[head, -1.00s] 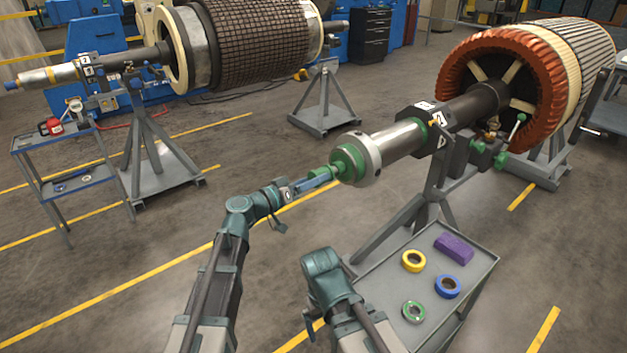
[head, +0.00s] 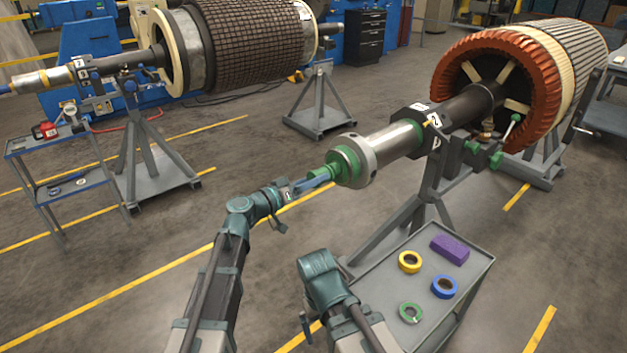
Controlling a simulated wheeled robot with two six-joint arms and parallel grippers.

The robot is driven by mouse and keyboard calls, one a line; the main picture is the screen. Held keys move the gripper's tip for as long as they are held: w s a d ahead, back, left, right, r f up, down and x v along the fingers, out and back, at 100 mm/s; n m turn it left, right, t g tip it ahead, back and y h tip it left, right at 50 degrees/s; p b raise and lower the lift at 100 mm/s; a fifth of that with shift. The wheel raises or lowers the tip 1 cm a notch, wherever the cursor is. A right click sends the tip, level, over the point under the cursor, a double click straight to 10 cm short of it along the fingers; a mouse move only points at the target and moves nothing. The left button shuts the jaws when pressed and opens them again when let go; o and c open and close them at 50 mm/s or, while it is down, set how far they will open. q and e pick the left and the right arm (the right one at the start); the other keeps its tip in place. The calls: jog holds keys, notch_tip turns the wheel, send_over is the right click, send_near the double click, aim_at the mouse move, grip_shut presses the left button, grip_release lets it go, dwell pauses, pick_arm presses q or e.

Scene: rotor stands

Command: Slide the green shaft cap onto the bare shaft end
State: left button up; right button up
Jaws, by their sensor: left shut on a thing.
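The green shaft cap (head: 341,164) is at the near end of the long silver and dark shaft (head: 398,139), in line with it. The cap meets the shaft's silver end collar (head: 360,152); how far it sits over the shaft end cannot be told. My left gripper (head: 313,181) is shut on the cap's narrow green stub, at the side away from the shaft. The bare shaft end itself is hidden behind the cap. My right arm is low in the middle; its gripper (head: 306,326) is mostly hidden behind my arm.
The copper-wound rotor (head: 500,80) rests on grey stands (head: 430,195) at the right. A grey cart (head: 385,290) below holds yellow, blue and green rings and a purple block (head: 449,249). A second rotor (head: 250,40) and blue cart (head: 50,190) stand left. Open floor lies between.

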pick_arm(q)
jog(key=o, duration=1.3)
jog(key=shift+v, duration=4.45)
jog(key=shift+x, duration=2.65)
